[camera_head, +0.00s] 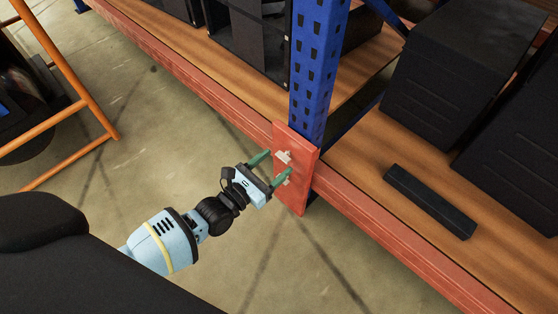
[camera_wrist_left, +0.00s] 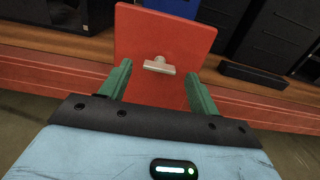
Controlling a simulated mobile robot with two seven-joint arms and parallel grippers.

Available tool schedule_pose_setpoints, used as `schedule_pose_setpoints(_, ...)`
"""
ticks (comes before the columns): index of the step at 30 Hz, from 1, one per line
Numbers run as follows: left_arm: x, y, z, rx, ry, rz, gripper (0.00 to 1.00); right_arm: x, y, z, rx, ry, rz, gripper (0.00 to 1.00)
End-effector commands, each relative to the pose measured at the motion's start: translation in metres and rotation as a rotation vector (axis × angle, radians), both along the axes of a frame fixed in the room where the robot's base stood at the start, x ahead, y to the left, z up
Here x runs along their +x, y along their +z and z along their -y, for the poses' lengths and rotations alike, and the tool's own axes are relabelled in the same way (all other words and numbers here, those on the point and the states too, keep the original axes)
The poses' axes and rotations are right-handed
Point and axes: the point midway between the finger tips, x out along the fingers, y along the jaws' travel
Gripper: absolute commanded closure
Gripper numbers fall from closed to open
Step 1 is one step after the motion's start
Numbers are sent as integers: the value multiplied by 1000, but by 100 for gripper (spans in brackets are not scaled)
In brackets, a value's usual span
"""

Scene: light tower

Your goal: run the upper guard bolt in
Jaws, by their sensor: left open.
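The red guard plate (camera_head: 300,195) stands upright at the foot of the blue post. The upper guard bolt (camera_head: 283,156), pale with a crossbar-shaped head, sticks out of the plate's upper part. It also shows in the left wrist view (camera_wrist_left: 159,66), centred between the fingers. A second pale bolt (camera_head: 284,179) lower on the plate is partly hidden by a finger. My left gripper (camera_head: 279,162) is open, its green fingers pointing at the plate on either side of the upper bolt. I see no finger touching that bolt. My right gripper is not in view.
The blue perforated post (camera_head: 317,60) rises behind the plate. Red shelf beams (camera_head: 370,215) run to both sides. Black cases (camera_head: 465,65) and a dark bar (camera_head: 430,201) sit on the wooden shelf. An orange frame (camera_head: 75,85) stands at left; concrete floor between is clear.

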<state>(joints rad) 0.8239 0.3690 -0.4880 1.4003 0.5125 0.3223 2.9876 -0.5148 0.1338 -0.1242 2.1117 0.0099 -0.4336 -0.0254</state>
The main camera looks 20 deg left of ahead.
Motion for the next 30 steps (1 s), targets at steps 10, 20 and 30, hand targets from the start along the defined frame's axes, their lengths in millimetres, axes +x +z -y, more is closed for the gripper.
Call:
schedule_pose_setpoints(10,21,0,8,1,0,-1,38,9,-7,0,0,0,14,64)
schedule_pose_setpoints(20,21,0,7,1,0,-1,56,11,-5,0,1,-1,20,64)
schedule_pose_setpoints(30,21,0,7,5,0,1,83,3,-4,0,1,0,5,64)
